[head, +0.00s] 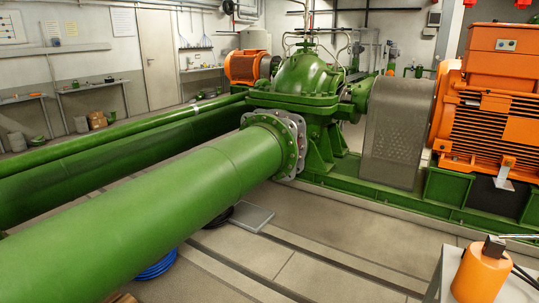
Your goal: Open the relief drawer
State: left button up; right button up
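I cannot make out a relief drawer in the head view. The grey worktop (449,266) at the lower right is cut off by the frame edge, and no drawer front shows on it. An orange cylinder with a black top (481,272) stands there, with dark cables beside it. Neither of my grippers is in view.
A large green pipe (150,215) crosses the left and joins a green pump (307,78). A grey guard (396,130) and orange motor (487,100) stand right. Shelves (93,86) and a door (157,60) line the back. Floor (310,275) shows in front, with a flat grey plate (252,218).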

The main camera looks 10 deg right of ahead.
aim_at(439, 146)
jog(key=i+z, duration=0.2)
jog(key=i, duration=0.3)
jog(key=i+z, duration=0.15)
jog(key=i, duration=0.3)
jog(key=i+j+z, duration=0.2)
jog(key=i, duration=0.3)
jog(key=i+j+z, duration=0.2)
jog(key=i, duration=0.25)
jog(key=i+j+z, duration=0.15)
jog(key=i, duration=0.35)
jog(key=i+l+z, duration=0.1)
jog(key=i+z, duration=0.3)
jog(key=i, duration=0.6)
jog(key=i+j+z, duration=0.15)
jog(key=i+z, duration=0.3)
jog(key=i, duration=0.5)
